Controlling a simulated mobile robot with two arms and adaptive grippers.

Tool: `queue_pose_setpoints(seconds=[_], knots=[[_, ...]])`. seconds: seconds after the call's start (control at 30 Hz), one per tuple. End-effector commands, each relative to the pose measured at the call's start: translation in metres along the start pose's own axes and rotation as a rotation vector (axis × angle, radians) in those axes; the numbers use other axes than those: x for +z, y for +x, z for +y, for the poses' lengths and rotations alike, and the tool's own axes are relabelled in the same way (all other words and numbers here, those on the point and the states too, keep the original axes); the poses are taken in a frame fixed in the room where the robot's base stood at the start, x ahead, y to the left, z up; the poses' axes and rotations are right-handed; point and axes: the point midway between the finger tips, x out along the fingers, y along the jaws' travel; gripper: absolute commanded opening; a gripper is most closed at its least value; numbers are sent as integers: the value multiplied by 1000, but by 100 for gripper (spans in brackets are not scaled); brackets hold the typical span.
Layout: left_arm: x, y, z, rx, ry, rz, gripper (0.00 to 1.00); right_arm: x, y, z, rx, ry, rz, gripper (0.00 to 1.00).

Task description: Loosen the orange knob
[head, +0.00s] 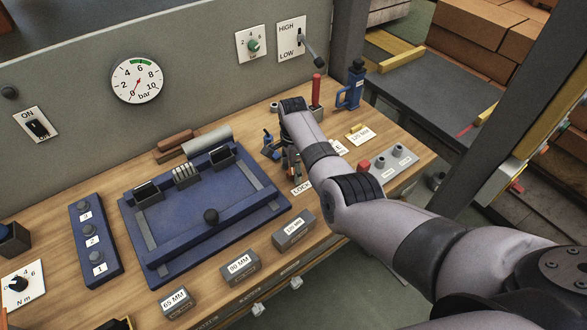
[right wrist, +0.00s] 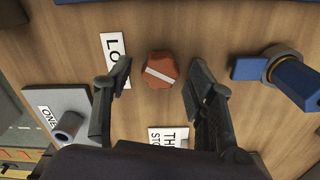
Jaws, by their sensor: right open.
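The orange knob (right wrist: 160,70) with a pale bar across its top shows in the right wrist view, on the wooden bench beside a label starting "LO" (right wrist: 115,58). My right gripper (right wrist: 158,86) is open above the bench. Its two fingers are apart, with the knob between and slightly beyond them in the picture; I see no contact. In the head view my right gripper (head: 290,165) points down at the bench next to the LOCK label (head: 301,188), and the knob is hidden behind the hand and arm. My left gripper is not in view.
A blue clamp-like part (right wrist: 282,72) stands right of the fingers in the wrist view, and a grey plate with a peg (right wrist: 68,125) stands left. In the head view, a blue fixture (head: 160,262) with a black ball knob lies left, and a red-handled lever (head: 316,90) stands behind.

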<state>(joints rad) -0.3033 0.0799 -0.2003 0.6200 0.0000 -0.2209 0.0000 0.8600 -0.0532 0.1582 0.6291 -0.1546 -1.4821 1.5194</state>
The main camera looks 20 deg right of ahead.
Motion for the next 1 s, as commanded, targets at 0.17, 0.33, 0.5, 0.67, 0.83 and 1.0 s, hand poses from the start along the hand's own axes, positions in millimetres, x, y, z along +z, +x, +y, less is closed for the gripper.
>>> queue_pose_setpoints(seconds=[0.17, 0.33, 0.5, 0.67, 0.83, 1.0], knots=[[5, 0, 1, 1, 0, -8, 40, 0, 0, 0, -1, 0, 0, 51], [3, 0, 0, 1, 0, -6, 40, 0, 0, 0, -1, 0, 0, 45], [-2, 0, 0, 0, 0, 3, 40, 0, 0, 0, -1, 0, 0, 33], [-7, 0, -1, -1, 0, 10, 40, 0, 0, 0, -1, 0, 0, 23], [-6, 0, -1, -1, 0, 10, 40, 0, 0, 0, -1, 0, 0, 11], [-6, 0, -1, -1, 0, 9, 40, 0, 0, 0, -1, 0, 0, 3]])
